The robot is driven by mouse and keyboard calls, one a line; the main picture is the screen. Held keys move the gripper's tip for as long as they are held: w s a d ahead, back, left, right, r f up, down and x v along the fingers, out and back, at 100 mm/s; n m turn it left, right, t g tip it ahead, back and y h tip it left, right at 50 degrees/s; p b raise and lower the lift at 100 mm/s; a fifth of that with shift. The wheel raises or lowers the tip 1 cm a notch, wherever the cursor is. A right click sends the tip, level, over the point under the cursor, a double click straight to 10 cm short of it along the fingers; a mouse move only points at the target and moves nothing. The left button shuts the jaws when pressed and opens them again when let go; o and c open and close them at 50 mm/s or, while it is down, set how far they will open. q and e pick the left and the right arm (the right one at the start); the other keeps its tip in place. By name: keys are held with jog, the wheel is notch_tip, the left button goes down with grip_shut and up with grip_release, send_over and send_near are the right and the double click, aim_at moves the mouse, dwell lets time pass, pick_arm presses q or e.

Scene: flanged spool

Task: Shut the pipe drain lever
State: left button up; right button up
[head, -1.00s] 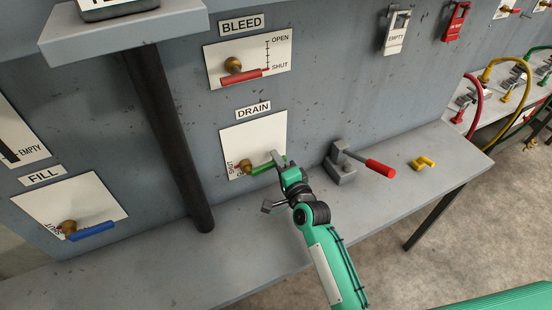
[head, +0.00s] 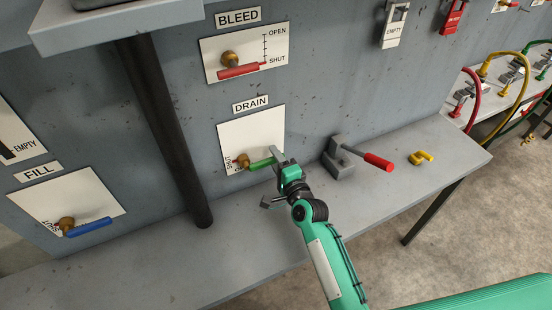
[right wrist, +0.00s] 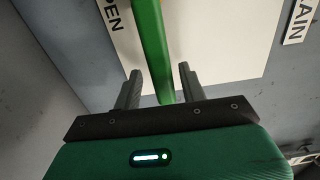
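The green drain lever (head: 262,163) points right from its brass hub (head: 243,161) on the white plate (head: 262,132) under the DRAIN label (head: 251,104). SHUT is printed left of the hub. My right gripper (head: 279,152) is at the lever's free end. In the right wrist view, the green lever (right wrist: 151,40) passes between the two spread fingers of the right gripper (right wrist: 160,70), with gaps on both sides. Part of the lever's end is hidden by a finger in the head view. My left gripper is not in view.
The red bleed lever (head: 242,71) is above, and the blue fill lever (head: 89,227) is lower left. A dark post (head: 165,130) stands left of the drain plate. A red-handled lever block (head: 341,160) and a yellow piece (head: 420,158) are on the shelf (head: 395,185) at right.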

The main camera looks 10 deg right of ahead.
jog(key=shift+r, duration=0.1)
jog(key=b+v, duration=0.3)
jog(key=v, duration=1)
jog(key=shift+s, duration=0.35)
jog(key=shift+d, duration=0.15)
